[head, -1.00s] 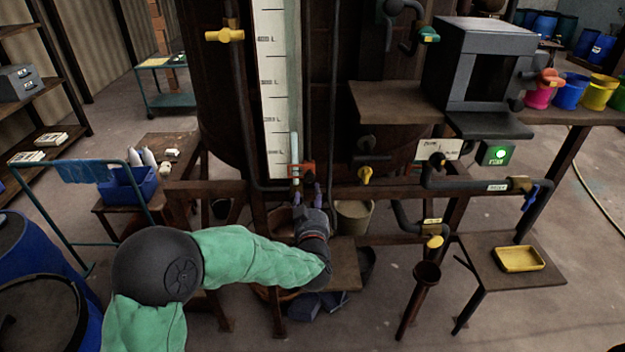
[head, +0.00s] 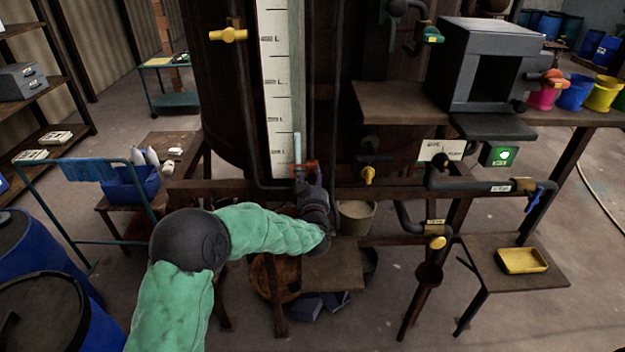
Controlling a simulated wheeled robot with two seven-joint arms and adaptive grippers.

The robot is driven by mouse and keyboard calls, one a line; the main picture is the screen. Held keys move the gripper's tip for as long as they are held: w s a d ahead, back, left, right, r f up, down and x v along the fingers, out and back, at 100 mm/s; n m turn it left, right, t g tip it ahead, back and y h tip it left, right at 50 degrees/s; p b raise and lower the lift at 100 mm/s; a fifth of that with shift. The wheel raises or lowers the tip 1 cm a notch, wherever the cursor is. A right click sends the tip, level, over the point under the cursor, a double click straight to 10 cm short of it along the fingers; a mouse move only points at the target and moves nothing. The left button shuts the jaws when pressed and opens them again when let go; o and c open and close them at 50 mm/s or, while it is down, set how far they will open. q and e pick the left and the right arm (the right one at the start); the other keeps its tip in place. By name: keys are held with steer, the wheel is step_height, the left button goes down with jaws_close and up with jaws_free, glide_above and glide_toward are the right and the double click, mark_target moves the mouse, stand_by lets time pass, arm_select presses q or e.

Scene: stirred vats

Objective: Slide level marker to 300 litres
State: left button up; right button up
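The level scale (head: 279,90) is a tall white strip with tick marks and litre labels on the front of the dark vat (head: 220,80). Its numbers are too small to read. The red-orange level marker (head: 305,169) sits near the bottom of the strip, beside a pale sight tube (head: 297,146). My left gripper (head: 308,178) is right at the marker, reaching up from below. Its fingers are small and partly hidden, so I cannot tell whether they grip the marker. My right gripper is not in view.
A yellow-handled valve (head: 228,34) is at the upper left of the scale, and another yellow valve (head: 368,174) is to the right of the marker. A wooden shelf (head: 395,102) juts out at right. A bucket (head: 356,215) stands behind my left wrist.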

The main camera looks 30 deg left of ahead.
arm_select(q)
jaws_close()
steer(key=shift+r, duration=0.1)
step_height(320, 180, up, 22)
steer(key=p, duration=1.2)
steer(key=shift+o, duration=2.3)
jaws_free()
steer(key=shift+s, duration=0.1)
